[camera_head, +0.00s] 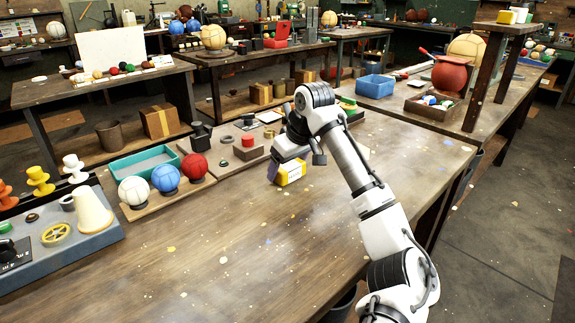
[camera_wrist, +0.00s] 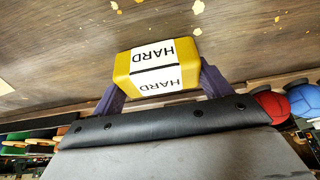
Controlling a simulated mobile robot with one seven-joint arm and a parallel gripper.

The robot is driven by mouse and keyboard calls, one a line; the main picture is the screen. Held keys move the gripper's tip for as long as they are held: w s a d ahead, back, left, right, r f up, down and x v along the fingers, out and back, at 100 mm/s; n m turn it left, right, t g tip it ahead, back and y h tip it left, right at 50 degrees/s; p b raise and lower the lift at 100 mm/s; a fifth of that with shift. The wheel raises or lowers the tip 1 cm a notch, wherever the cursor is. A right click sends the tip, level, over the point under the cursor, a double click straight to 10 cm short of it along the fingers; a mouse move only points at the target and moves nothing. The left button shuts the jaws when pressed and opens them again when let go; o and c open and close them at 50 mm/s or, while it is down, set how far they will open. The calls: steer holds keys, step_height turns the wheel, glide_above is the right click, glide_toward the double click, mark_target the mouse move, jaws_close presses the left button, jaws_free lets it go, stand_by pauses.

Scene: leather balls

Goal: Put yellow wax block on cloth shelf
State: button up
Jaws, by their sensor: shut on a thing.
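The yellow wax block (camera_head: 291,173) has a white label, which reads HARD in the wrist view (camera_wrist: 160,68). My gripper (camera_head: 279,171) is shut on it, with one finger at each side of the block in the wrist view. The block is over the middle of the near workbench; whether it touches the top I cannot tell. A raised wooden shelf (camera_head: 497,28) stands on posts at the upper right, with a small yellow item (camera_head: 507,17) and a pale item on it. I cannot see for sure that this is the cloth shelf.
White, blue and red balls (camera_head: 166,178) stand on a board left of my gripper. A teal tray (camera_head: 145,164) lies behind them. A wooden box (camera_head: 433,106), a red-brown ball (camera_head: 449,76) and a blue bin (camera_head: 375,86) are at the back right. The bench front is clear.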

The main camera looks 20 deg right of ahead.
steer(key=shift+f, duration=0.15)
steer(key=o, duration=1.1)
steer(key=shift+c, duration=0.2)
